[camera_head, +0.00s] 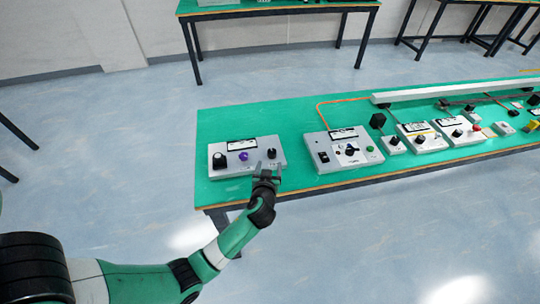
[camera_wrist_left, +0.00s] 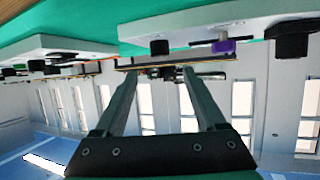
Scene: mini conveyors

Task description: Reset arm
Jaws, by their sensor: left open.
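My left arm reaches in from the lower left in the head view. Its gripper (camera_head: 267,171) is at the front edge of the green table, just in front of the nearest grey control box (camera_head: 222,169). In the left wrist view the two fingers of the gripper (camera_wrist_left: 158,75) stand apart with nothing between them. The box carries a black knob (camera_head: 219,160) at left, a purple knob (camera_head: 243,156) in the middle and a dark knob (camera_head: 271,153) at right. In the wrist view the purple knob (camera_wrist_left: 223,45) appears upside down. My right gripper does not show.
A second control box (camera_head: 343,150) with a green button stands to the right on the green table (camera_head: 265,118). Several smaller boxes and a long white bar (camera_head: 440,90) lie further right. Another green table (camera_head: 280,8) stands behind. The floor in front is clear.

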